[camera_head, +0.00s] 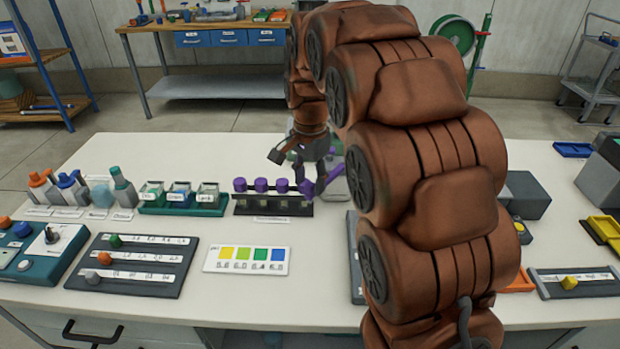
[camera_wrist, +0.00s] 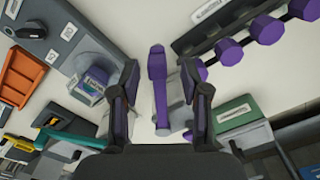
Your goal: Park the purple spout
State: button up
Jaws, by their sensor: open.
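The purple spout (camera_wrist: 157,75) shows in the wrist view as an upright purple bar between my fingers, beside a pale grey body. My gripper (camera_wrist: 159,70) is open, one finger on each side of the spout, with space left between them. Whether either finger touches it, I cannot tell. In the head view my gripper (camera_head: 300,165) is low over the bench, near the right end of a dark rack (camera_head: 272,207) with several purple knobs. A purple piece shows there beside the gripper, but my arm hides much of this spot.
A green tray (camera_head: 182,209) with several small containers stands left of the rack. A color card (camera_head: 246,260) and a slider panel (camera_head: 130,265) lie in front. My arm covers the bench's middle right. In the wrist view, a green-grey box (camera_wrist: 240,120) is close on the right.

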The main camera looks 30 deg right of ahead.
notch_tip(320, 180, up, 12)
dwell(0.7)
dwell(0.5)
jog(key=s+a+f+n+p, duration=0.2)
jog(key=s+a+n+p, duration=0.1)
jog(key=s, duration=0.7)
jog(key=s+a+f+n+g+p, duration=0.1)
jog(key=s+n, duration=0.4)
jog(key=s, duration=0.5)
jog(key=s+a+f+n+p, duration=0.4)
jog(key=s+n+p, duration=0.1)
jog(key=s, duration=0.5)
jog(key=shift+s+a+g, duration=0.15)
jog(key=shift+a+g, duration=0.15)
jog(key=shift+g, duration=0.1)
